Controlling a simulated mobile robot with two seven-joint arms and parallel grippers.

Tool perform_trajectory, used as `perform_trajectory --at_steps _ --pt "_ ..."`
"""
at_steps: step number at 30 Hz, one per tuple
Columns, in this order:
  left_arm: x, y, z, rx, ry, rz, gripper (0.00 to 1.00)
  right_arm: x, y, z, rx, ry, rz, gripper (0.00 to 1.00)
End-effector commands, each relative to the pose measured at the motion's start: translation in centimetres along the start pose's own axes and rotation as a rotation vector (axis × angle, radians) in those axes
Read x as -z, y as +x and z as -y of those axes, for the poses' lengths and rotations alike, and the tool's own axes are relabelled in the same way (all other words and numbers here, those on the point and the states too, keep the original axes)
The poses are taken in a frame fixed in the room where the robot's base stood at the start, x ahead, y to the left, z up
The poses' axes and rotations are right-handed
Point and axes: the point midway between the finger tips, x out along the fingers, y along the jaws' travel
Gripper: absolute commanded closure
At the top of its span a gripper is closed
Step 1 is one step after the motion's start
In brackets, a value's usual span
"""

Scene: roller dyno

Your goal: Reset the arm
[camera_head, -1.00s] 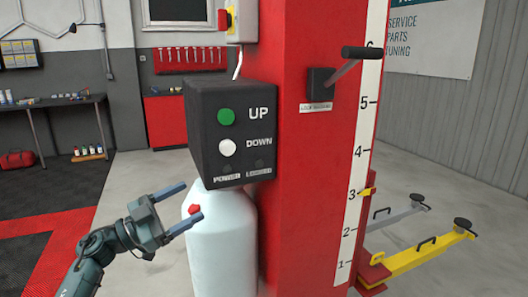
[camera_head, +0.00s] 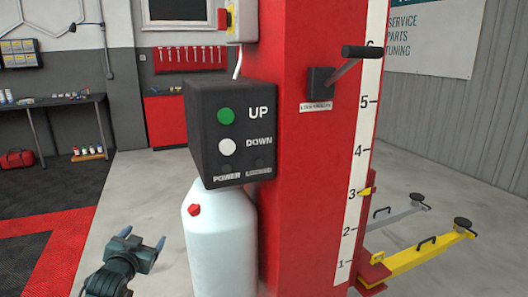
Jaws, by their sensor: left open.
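My left gripper (camera_head: 146,243) is low in the head view, left of the white tank, with its two fingers apart and nothing between them. It touches nothing that I can see. My left arm comes in from the bottom left edge. My right gripper is out of the picture.
A red lift column (camera_head: 315,190) bears a black control box (camera_head: 216,132) with a green UP button and a white DOWN button. A white tank (camera_head: 218,245) stands below the box. A yellow lift arm (camera_head: 415,258) reaches out at right. A workbench (camera_head: 50,104) stands far left.

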Motion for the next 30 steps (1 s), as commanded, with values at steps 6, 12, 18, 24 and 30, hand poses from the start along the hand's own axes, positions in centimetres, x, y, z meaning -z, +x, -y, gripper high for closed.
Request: perform_trajectory --at_steps 6,12,18,24,30 --pt "-8.1 -6.8 -8.3 -0.131 -0.025 0.099 0.24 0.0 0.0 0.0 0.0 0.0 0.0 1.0" --pt "-14.7 -17.7 -16.3 -0.269 -0.096 0.219 0.24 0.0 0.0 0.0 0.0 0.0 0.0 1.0" --pt "-17.4 -27.7 -21.0 -0.358 -0.184 0.325 0.24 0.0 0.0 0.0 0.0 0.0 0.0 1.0" --pt "-17.8 -32.4 -22.6 -0.39 -0.232 0.376 0.24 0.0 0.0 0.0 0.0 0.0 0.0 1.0" --pt "-17.9 -32.8 -22.7 -0.392 -0.237 0.381 0.24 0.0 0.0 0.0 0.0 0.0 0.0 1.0"
